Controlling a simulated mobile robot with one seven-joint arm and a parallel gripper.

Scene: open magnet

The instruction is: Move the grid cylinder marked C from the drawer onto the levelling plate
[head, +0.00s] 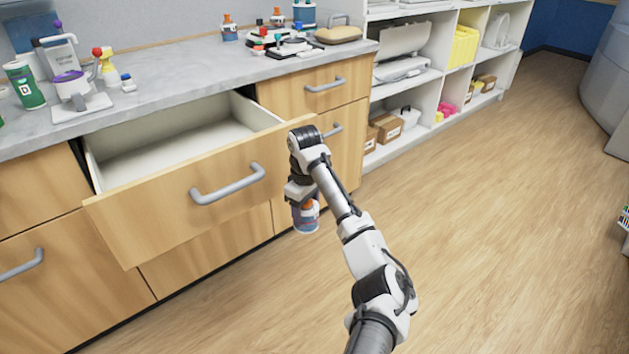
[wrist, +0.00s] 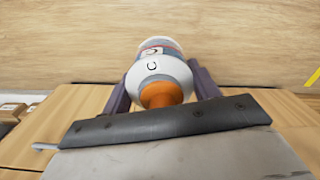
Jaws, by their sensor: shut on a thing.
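The grid cylinder marked C (wrist: 157,68) is white with an orange top, a blue band and a letter C. It is between the two fingers of my gripper (wrist: 160,90), which is shut on it. In the head view the cylinder (head: 307,217) hangs below my gripper (head: 304,200), in front of the cabinet and above the floor. The drawer (head: 190,190) is pulled open, and the part of its inside that shows is empty. On the counter a low black and white device (head: 290,48) carries small red and green parts; I cannot tell if it is the levelling plate.
Similar orange-topped containers (head: 228,28) stand at the back of the counter (head: 185,65). A white and purple device (head: 76,92) and a green can (head: 25,86) stand at left. The open drawer juts out left of my gripper.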

